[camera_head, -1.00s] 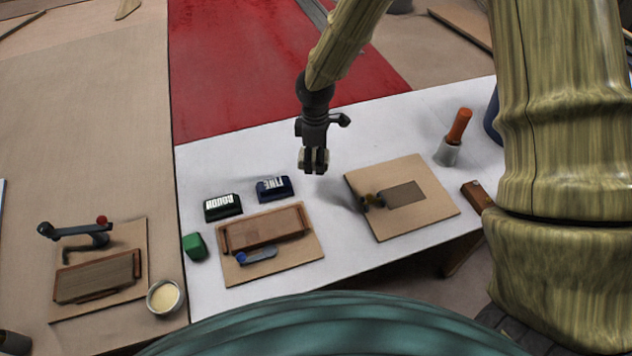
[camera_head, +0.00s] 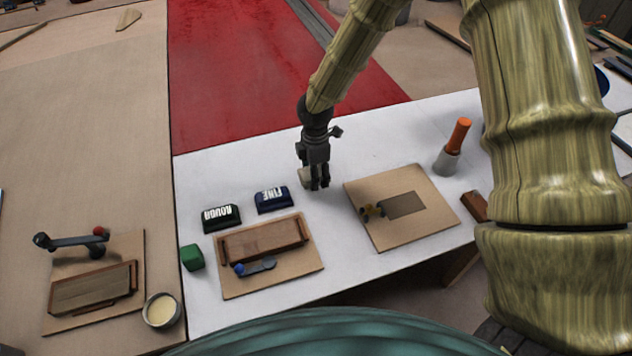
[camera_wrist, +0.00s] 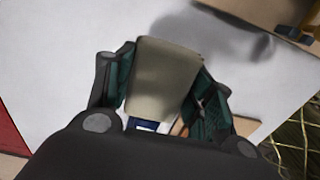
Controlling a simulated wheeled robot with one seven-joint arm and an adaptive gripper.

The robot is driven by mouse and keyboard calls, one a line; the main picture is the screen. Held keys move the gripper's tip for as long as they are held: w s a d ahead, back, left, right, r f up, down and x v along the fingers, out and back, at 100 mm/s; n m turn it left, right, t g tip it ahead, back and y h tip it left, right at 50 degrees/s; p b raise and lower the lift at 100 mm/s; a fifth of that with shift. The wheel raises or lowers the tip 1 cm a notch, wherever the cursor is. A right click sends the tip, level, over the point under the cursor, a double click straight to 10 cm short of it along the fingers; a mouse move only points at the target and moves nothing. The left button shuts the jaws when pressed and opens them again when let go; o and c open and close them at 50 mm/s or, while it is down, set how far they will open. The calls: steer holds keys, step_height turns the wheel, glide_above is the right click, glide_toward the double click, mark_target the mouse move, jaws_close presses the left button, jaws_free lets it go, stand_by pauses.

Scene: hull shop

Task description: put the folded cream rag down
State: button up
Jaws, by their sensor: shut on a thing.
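The folded cream rag (camera_wrist: 163,78) is between the two fingers of my gripper (camera_wrist: 165,95) in the wrist view, which is shut on it. In the head view the rag (camera_head: 305,176) shows as a small pale block beside the dark fingers of my gripper (camera_head: 319,184). My gripper points down over the white tabletop (camera_head: 335,225), between the dark blue FINE block (camera_head: 272,200) and the board with a grey plate (camera_head: 385,240). In the wrist view a shadow lies on the white surface beyond the rag. I cannot tell whether the rag touches the table.
A dark ROUGH block (camera_head: 221,218) and a green block (camera_head: 192,257) stand at the left. A board with a wooden tray (camera_head: 262,241) and blue-knobbed lever lies in front. An orange-handled tool (camera_head: 452,147) stands at the right.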

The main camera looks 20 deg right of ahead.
steer(key=shift+f+p, duration=0.35)
steer(key=shift+f, duration=1.8)
steer(key=shift+f, duration=0.15)
steer(key=o, duration=1.1)
steer(key=shift+o, duration=0.2)
step_height(320, 180, up, 12)
steer(key=shift+r+b, duration=0.2)
steer(key=shift+b, duration=0.55)
